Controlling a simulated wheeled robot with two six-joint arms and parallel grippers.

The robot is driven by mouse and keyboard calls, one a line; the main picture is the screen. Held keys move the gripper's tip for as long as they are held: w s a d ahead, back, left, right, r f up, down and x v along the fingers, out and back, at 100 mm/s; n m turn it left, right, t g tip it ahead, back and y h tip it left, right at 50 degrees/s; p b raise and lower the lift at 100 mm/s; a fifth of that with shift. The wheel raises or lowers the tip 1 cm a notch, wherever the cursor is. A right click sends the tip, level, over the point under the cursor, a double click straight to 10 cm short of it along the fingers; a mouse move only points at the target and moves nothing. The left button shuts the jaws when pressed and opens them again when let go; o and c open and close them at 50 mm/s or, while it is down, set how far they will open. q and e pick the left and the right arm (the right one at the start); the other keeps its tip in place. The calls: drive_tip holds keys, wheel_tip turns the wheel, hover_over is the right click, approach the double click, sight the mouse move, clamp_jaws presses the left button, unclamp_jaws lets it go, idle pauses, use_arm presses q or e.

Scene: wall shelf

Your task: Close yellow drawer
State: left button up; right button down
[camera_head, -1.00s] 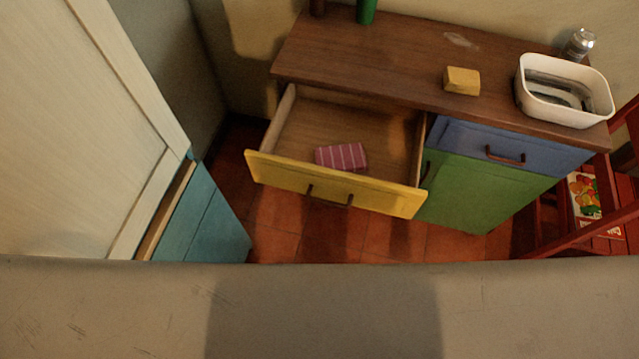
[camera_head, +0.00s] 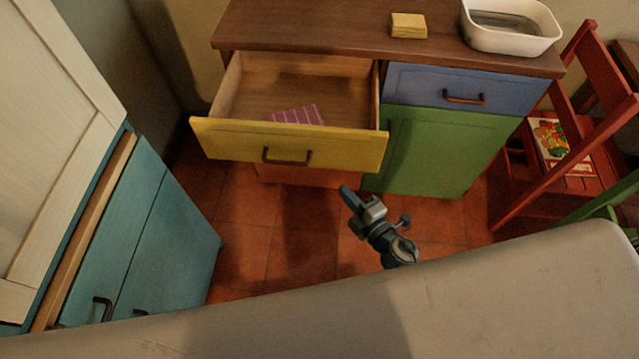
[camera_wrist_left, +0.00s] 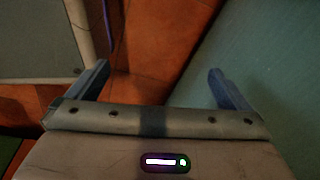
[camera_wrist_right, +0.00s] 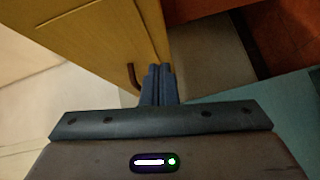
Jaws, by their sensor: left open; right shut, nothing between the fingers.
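The yellow drawer (camera_head: 225,141) stands pulled out from the left part of the wooden-topped cabinet in the head view, with a dark handle (camera_head: 287,158) on its front. A pink striped item (camera_head: 297,115) lies inside it. My right gripper (camera_head: 346,191) is shut and empty, below and in front of the drawer's right side, apart from it as far as I can tell. In the right wrist view a yellow front (camera_wrist_right: 95,40) with a dark handle (camera_wrist_right: 132,76) is left of the shut fingertips (camera_wrist_right: 160,68). My left gripper (camera_wrist_left: 158,72) is open and empty over the floor, outside the head view.
A blue drawer (camera_head: 425,88) and a green door (camera_head: 430,150) are closed right of the yellow drawer. A teal cabinet (camera_head: 170,230) stands at left, a red chair (camera_head: 590,110) at right. Tiled floor (camera_head: 240,210) lies clear before the drawer.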

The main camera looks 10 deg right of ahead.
wheel_tip(320, 180, up, 4)
drive_tip(key=s+a+n+y, duration=0.1)
drive_tip(key=n, duration=0.2)
approach(307, 153)
drive_tip(key=x, duration=0.6)
drive_tip(key=shift+f+p, duration=0.1)
drive_tip(key=shift+p, duration=0.3)
use_arm(q)
drive_tip(key=s+f, duration=0.2)
drive_tip(key=s, duration=0.1)
drive_tip(key=shift+f, duration=0.15)
